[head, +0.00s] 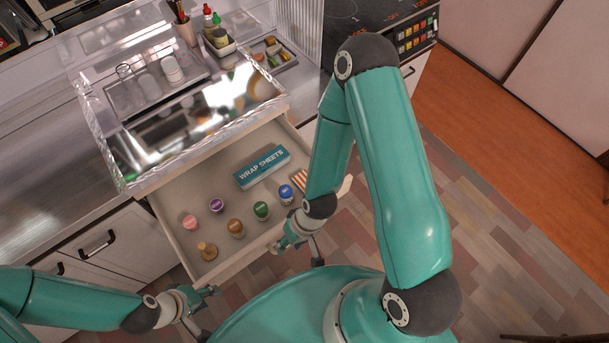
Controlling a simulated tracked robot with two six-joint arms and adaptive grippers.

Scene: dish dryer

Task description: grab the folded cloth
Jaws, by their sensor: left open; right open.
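An orange-and-white striped item (299,180), which looks like the folded cloth, lies at the right side of the open drawer (176,206). My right arm partly hides it. My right gripper (297,254) is open, at the drawer's front right corner, nearer to me than the striped item and apart from it. My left gripper (208,313) is open, outside the drawer, in front of its near left corner. I see nothing held in either gripper.
The drawer also holds a blue wrap sheets box (262,168), several small capped jars (236,227) and a wooden knob-like item (207,250). Above it, the counter bears a rack with cups (172,70) and bottles (217,36). A cooktop (365,20) is at the back right.

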